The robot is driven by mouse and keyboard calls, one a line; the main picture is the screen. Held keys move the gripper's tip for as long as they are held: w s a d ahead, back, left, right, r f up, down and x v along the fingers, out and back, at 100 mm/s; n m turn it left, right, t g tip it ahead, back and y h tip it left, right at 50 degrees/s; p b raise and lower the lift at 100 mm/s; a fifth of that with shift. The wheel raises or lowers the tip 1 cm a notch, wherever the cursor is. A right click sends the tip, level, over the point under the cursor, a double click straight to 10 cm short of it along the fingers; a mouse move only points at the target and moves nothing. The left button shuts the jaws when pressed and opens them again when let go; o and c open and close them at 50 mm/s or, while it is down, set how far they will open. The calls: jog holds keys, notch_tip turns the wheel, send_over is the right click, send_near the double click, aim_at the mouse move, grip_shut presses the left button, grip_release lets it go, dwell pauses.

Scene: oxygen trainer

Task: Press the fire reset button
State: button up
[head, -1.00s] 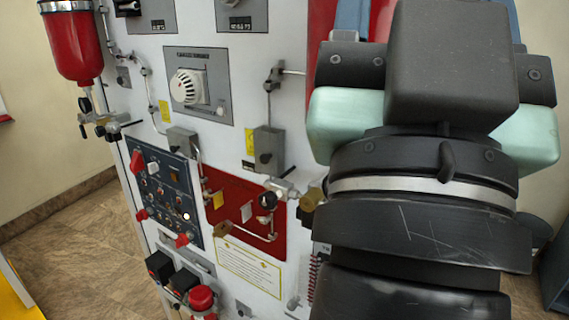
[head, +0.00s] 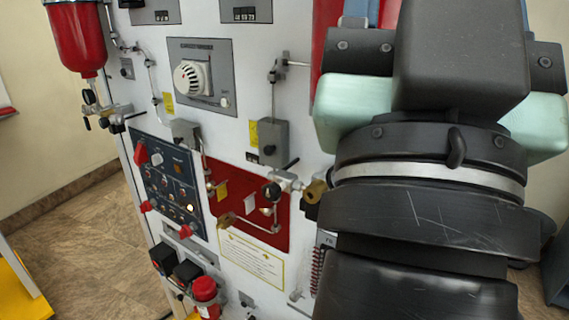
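A dark blue control panel (head: 168,182) with several small knobs, switches and red toggles is on the left side of the white trainer board. A small orange square (head: 178,168) sits higher on the same panel. The labels are too small to read, so I cannot tell which control is the fire reset button. My arm's black end with mint-green side blocks (head: 352,103) fills the right of the view, apart from the blue panel in the picture. Its fingertips are hidden.
A red cylinder (head: 78,40) hangs at upper left. A red panel (head: 250,185) with pipes and brass fittings adjoins the blue one. A grey valve box (head: 273,140) and a white dial (head: 190,77) protrude. A red-capped part (head: 205,288) stands low.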

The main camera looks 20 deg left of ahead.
grip_shut()
dwell(1.5)
